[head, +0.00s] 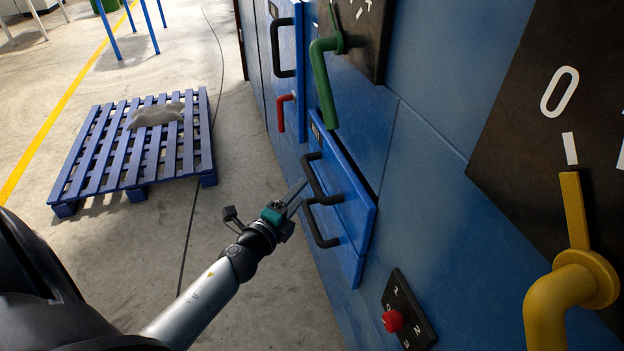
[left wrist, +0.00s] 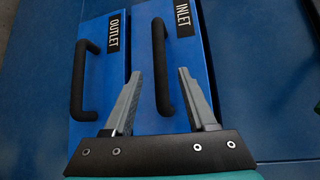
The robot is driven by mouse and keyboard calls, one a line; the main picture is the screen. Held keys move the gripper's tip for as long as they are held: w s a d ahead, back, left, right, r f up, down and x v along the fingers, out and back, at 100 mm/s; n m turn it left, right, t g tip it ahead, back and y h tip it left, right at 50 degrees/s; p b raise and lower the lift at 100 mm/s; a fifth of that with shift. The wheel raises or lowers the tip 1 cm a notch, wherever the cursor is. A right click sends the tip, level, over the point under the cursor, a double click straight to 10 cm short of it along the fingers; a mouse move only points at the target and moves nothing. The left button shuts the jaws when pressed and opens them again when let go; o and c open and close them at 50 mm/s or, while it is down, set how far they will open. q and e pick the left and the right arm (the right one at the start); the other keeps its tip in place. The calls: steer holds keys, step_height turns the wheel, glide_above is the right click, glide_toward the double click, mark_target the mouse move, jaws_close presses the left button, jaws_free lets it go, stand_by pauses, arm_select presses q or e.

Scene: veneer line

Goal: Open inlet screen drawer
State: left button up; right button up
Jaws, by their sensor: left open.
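The inlet drawer (head: 352,200) has a blue front, an INLET label (left wrist: 181,18) and a black bar handle (head: 326,183). The outlet drawer (left wrist: 97,62), below it on the machine wall, has its own black handle (head: 318,228). My left gripper (head: 299,190) is open at the handles. In the left wrist view its two fingers (left wrist: 160,74) show on either side of the inlet handle, with nothing gripped. I cannot tell how deep the handle sits between them. A dark strip shows along the inlet drawer's upper edge; how far the drawer stands out is unclear. My right gripper is out of view.
On the wall are a red handle (head: 284,110), a green lever (head: 324,82), a yellow lever (head: 562,285) and a red knob (head: 392,321). A blue pallet (head: 95,165) with a grey sack (head: 156,114) lies on the floor. The floor between pallet and wall is clear.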

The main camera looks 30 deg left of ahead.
mark_target(312, 179)
arm_select(q)
steer(key=w, duration=0.5)
steer(key=w+f+b, duration=0.1)
steer(key=w, duration=0.1)
steer(key=shift+w+a, duration=0.2)
steer(key=shift+a, duration=0.15)
jaws_close()
stand_by(1.1)
